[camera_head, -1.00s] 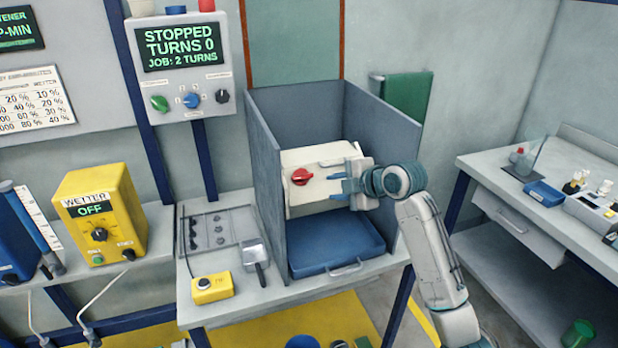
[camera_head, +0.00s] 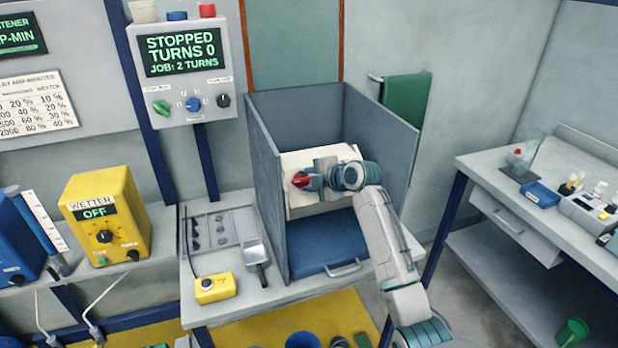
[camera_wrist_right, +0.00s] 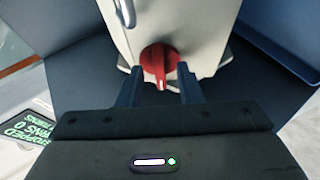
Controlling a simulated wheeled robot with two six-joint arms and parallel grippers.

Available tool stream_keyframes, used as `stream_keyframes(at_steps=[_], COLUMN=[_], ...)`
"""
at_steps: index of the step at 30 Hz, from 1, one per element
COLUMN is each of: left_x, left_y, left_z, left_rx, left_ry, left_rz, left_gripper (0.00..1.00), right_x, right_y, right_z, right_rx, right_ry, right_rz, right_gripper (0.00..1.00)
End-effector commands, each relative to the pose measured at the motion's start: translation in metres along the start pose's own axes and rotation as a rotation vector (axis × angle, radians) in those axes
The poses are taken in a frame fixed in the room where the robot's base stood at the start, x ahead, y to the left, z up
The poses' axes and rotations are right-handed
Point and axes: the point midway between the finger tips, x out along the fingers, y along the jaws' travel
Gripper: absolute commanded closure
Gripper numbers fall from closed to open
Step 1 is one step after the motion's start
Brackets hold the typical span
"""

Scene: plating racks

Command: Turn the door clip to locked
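The door clip is a red knob (camera_head: 299,180) on the pale box (camera_head: 300,204) inside the grey booth. It also shows in the right wrist view (camera_wrist_right: 159,63), with its red handle pointing toward the gripper. My right gripper (camera_head: 309,179) is at the knob. In the right wrist view its two dark fingers (camera_wrist_right: 160,84) stand apart, one on each side of the handle, with gaps visible between fingers and handle. My left gripper is not in view.
Grey booth walls (camera_head: 266,170) stand close on both sides of the box. A blue tray (camera_head: 325,245) lies below it. A control box reading STOPPED, TURNS 0 (camera_head: 185,70) is at the upper left. A yellow button box (camera_head: 213,288) sits on the bench.

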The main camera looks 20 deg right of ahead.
Motion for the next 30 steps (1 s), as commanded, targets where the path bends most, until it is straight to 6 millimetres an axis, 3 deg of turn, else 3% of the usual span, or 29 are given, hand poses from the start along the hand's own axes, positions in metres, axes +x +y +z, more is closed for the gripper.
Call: stream_keyframes(at_steps=[7,12,13,23,30], left_x=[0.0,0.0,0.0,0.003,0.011], left_y=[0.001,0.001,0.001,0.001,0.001], left_z=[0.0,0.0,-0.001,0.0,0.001], left_rx=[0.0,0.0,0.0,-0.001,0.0], left_ry=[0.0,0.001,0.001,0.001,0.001], left_rz=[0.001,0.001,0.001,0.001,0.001], left_gripper=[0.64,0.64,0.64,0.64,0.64], right_x=[0.001,0.001,0.001,0.001,0.002], right_y=[0.0,0.0,0.0,-0.002,-0.005], right_z=[0.0,0.0,0.0,0.0,0.0], right_rx=[0.0,0.0,0.0,0.025,0.135], right_ry=[0.0,0.0,0.0,0.0,0.0], right_rz=[0.0,0.0,0.0,0.009,0.056], right_gripper=[0.67,0.99,1.0,1.0,1.0])
